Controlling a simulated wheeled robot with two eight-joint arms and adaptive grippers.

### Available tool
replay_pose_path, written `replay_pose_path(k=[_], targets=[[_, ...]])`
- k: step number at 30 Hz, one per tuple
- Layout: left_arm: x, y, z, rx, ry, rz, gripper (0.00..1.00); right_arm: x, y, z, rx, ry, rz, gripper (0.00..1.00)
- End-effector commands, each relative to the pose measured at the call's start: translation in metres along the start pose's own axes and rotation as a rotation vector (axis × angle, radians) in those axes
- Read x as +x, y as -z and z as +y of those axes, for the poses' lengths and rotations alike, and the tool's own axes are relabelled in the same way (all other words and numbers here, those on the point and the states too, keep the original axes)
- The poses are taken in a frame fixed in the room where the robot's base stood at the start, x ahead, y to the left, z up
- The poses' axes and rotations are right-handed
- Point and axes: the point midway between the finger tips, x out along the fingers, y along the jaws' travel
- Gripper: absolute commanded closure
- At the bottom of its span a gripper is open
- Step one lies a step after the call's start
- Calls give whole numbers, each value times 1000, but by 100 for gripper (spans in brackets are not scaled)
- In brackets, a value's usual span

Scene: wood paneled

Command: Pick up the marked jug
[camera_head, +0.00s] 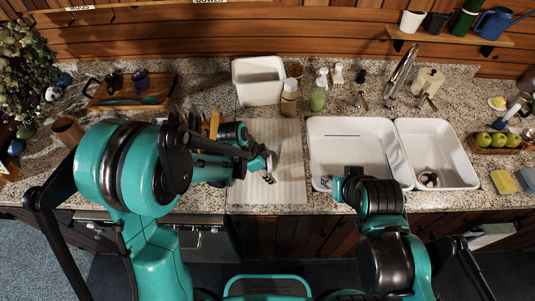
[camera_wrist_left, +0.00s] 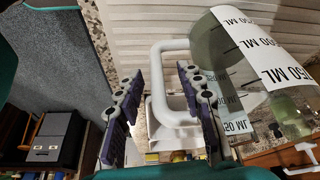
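The marked jug (camera_wrist_left: 222,45) is clear, with a white band of black ML marks and a white handle (camera_wrist_left: 177,45). It fills the upper right of the left wrist view and appears tilted there. My left gripper (camera_wrist_left: 160,78) is open, with one finger on each side of the handle; I see a gap at the left finger and cannot tell whether the right finger touches. In the head view my left gripper (camera_head: 267,166) is over the ribbed drainboard, and I cannot clearly make out the jug. My right gripper (camera_head: 348,178) is at the sink's front edge, its fingers unclear.
A white double sink (camera_head: 405,150) lies to the right of the ribbed drainboard (camera_head: 292,185). A white tub (camera_head: 258,80), a green soap bottle (camera_head: 319,95) and a faucet (camera_head: 402,72) stand behind. A wooden tray (camera_head: 130,92) is at the left.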

Motion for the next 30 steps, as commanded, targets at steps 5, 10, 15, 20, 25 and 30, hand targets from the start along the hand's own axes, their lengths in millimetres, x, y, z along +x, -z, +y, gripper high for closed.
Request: replay_pose_path(k=[5, 10, 15, 20, 25, 30], targets=[[1, 0, 0, 0, 0, 0, 62, 0, 0, 0, 0, 0, 0, 60], [1, 0, 0, 0, 0, 0, 91, 0, 0, 0, 0, 0, 0, 60], [1, 0, 0, 0, 0, 0, 100, 0, 0, 0, 0, 0, 0, 60], [1, 0, 0, 0, 1, 0, 100, 0, 0, 0, 0, 0, 0, 60], [-3, 1, 0, 0, 1, 0, 100, -1, 1, 0, 0, 0, 0, 60], [-19, 8, 0, 0, 0, 0, 100, -5, 3, 0, 0, 0, 0, 60]])
